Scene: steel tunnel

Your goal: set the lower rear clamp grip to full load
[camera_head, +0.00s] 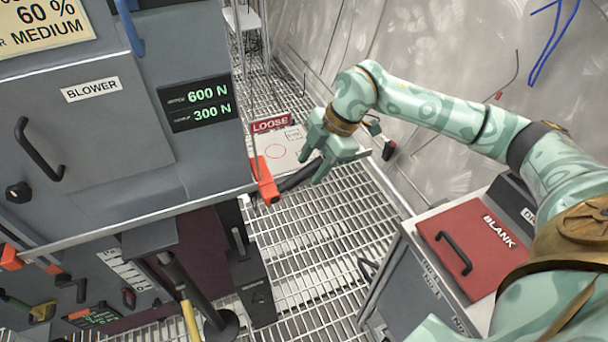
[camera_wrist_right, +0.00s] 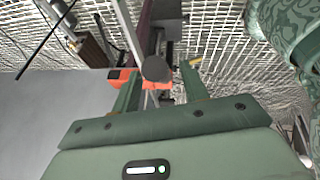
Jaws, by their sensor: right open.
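An orange clamp (camera_head: 263,182) with a dark grip (camera_head: 299,177) sits at the machine's rear edge, below a red LOOSE label (camera_head: 271,124). The grip sticks out to the right, under my right gripper (camera_head: 316,166). That gripper is open, its fingers close to the grip; I cannot tell if they touch it. A dark display (camera_head: 197,103) reads 600 N and 300 N. My left gripper is out of view.
The grey blower cabinet (camera_head: 95,145) stands left, with another orange clamp part (camera_head: 11,258) at its lower left. A red BLANK panel (camera_head: 474,245) lies on a cabinet at right. Open grating floor (camera_head: 325,240) lies between. A metal wall (camera_head: 440,50) rises behind.

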